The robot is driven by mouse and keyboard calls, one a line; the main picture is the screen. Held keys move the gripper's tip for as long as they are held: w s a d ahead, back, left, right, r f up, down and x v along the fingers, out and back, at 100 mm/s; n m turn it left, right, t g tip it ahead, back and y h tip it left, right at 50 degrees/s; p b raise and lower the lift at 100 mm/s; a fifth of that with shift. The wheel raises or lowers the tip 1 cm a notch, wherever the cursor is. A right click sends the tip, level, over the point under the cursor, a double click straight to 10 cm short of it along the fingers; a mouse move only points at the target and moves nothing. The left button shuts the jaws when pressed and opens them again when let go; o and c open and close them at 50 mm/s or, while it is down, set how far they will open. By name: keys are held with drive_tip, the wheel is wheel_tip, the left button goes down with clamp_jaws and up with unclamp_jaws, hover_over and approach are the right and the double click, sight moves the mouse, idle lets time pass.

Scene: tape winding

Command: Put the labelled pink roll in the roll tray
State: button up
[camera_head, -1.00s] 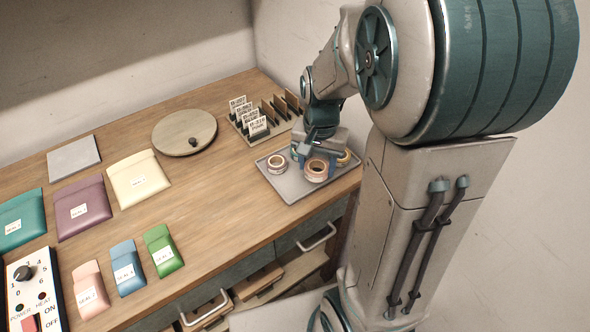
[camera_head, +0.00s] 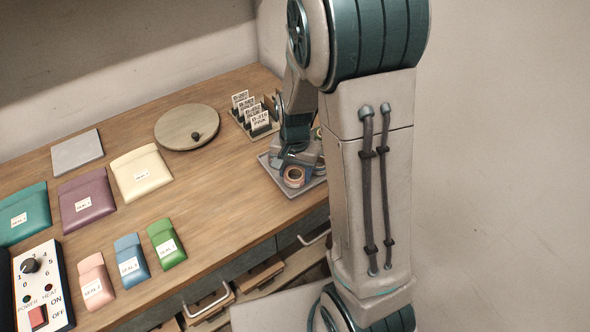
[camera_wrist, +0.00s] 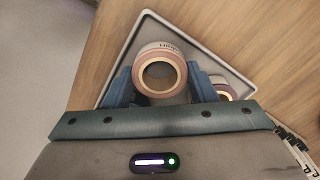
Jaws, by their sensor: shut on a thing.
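A pink-banded tape roll (camera_wrist: 158,70) with printed lettering on its side sits between the two blue fingers of my gripper (camera_wrist: 161,90) in the wrist view. The gripper is shut on it. In the head view the roll (camera_head: 294,178) shows at the front of my gripper (camera_head: 297,166), over the grey roll tray (camera_head: 279,183). I cannot tell whether the roll touches the tray floor. The tray's rim (camera_wrist: 148,13) also shows behind the roll in the wrist view. My arm hides much of the tray in the head view.
Another roll (camera_wrist: 224,88) lies in the tray, partly hidden by the right finger. A rack of label cards (camera_head: 258,118) stands behind the tray. A round wooden disc (camera_head: 180,125) lies to its left.

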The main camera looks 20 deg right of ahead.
drive_tip(key=shift+f, duration=0.1)
drive_tip(key=shift+f, duration=0.15)
drive_tip(key=o, duration=0.7)
drive_tip(key=shift+c, duration=0.2)
wheel_tip(320, 180, up, 12)
drive_tip(key=s+r+n+t, duration=0.1)
drive_tip(key=s+r+n, duration=0.1)
drive_tip(key=s, duration=0.5)
drive_tip(key=s+r+n+t, duration=0.2)
drive_tip(key=s+r+n, duration=0.1)
drive_tip(key=s+n, duration=0.2)
drive_tip(key=shift+s+r, duration=0.25)
drive_tip(key=shift+s, duration=1)
